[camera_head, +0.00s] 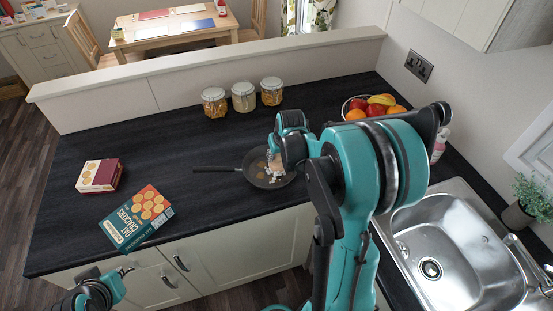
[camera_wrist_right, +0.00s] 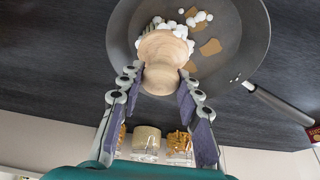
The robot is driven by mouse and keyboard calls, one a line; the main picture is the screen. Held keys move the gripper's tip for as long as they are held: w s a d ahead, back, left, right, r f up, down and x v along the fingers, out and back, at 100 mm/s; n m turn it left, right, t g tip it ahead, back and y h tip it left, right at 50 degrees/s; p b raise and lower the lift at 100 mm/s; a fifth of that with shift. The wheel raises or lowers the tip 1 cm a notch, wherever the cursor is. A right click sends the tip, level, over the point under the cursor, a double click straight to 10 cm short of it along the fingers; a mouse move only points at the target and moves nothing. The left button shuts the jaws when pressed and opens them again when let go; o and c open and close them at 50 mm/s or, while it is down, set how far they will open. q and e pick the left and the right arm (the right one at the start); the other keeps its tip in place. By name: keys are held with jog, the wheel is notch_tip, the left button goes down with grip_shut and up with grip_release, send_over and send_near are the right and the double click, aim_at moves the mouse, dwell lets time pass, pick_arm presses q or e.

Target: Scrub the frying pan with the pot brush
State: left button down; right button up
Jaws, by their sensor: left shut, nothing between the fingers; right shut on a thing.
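The dark frying pan (camera_head: 254,162) lies on the black worktop with its handle pointing left. The right wrist view shows its grey inside (camera_wrist_right: 240,40), with brown patches (camera_wrist_right: 210,47) and white foam-like blobs (camera_wrist_right: 197,17). My right gripper (camera_wrist_right: 160,78) is shut on the round wooden handle of the pot brush (camera_wrist_right: 163,48), over the pan. The brush's lower end is hidden by its handle and white blobs, so I cannot tell whether it touches the pan. My left gripper (camera_head: 126,270) is shut and empty at the lower left, in front of the cupboards.
A cracker box (camera_head: 137,218) and a smaller red box (camera_head: 99,175) lie left of the pan. Several jars (camera_head: 243,97) stand behind it. A fruit bowl (camera_head: 372,107) is at the back right, a sink (camera_head: 455,245) at the right. Worktop left of the jars is clear.

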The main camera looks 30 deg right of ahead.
aim_at(263, 172)
jog(key=shift+w+a, duration=0.2)
jog(key=shift+w, duration=1.25)
jog(key=shift+w+a, duration=0.25)
jog(key=shift+a, duration=0.4)
jog(key=shift+w+a, duration=0.25)
jog(key=shift+a, duration=0.35)
jog(key=shift+s+a+f+b, duration=0.1)
jog(key=shift+s+a+b, duration=0.05)
jog(key=shift+s+a, duration=0.4)
jog(key=shift+s+a+b, duration=0.15)
jog(key=shift+s+a, duration=0.2)
jog(key=shift+a, duration=0.3)
jog(key=shift+s+d, duration=0.2)
jog(key=shift+s, duration=1.2)
jog(key=shift+s+d, duration=0.3)
jog(key=shift+d, duration=0.35)
jog(key=shift+s+d, duration=0.25)
jog(key=shift+d, duration=0.4)
